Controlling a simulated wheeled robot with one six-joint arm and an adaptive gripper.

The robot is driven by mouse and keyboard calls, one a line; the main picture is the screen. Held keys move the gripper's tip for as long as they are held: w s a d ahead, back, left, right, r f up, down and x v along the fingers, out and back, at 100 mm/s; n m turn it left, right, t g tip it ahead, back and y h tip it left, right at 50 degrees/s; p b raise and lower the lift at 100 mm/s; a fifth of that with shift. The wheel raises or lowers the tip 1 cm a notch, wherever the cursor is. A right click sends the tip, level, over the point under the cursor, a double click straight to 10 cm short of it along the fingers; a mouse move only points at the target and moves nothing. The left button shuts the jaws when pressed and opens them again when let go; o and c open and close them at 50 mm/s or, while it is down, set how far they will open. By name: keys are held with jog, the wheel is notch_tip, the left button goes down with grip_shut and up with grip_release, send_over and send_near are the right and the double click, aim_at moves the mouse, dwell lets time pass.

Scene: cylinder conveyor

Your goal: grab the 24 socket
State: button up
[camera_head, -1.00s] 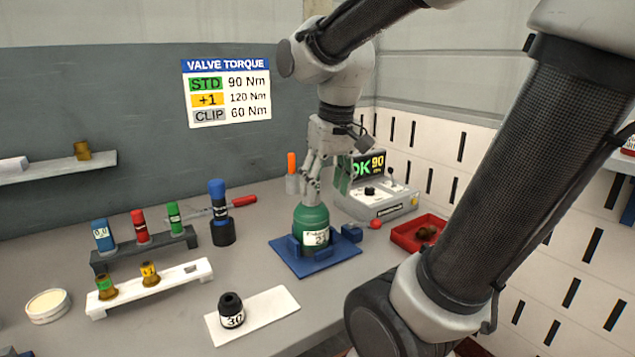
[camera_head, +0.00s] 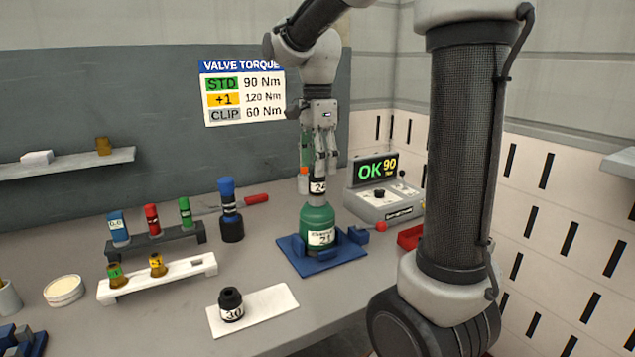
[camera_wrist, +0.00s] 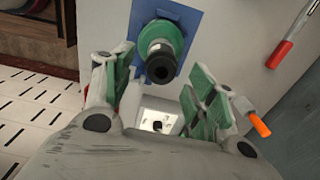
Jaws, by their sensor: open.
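The 24 socket (camera_head: 317,187) is black with a white label band. It stands upright on top of the green cylinder (camera_head: 318,221), which sits in a blue holder (camera_head: 292,243). My gripper (camera_head: 322,168) points down just above the socket, with its fingers spread and nothing held. In the wrist view, the socket (camera_wrist: 161,66) shows its dark open end beyond the space between the gripper fingers (camera_wrist: 160,80). The head view does not clearly show whether a finger touches the socket.
A black 30 socket (camera_head: 231,305) stands on a white plate (camera_head: 275,301) in front. A torque box (camera_head: 384,203) stands at right. Dark rack (camera_head: 165,243), white rack (camera_head: 185,272) and blue-black tool (camera_head: 230,212) are left.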

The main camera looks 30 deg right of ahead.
aim_at(317, 182)
notch_tip(317, 182, down, 4)
jog(key=shift+w+r, duration=0.1)
jog(key=shift+r, duration=0.05)
jog(key=shift+c, duration=0.2)
jog(key=c, duration=1.1)
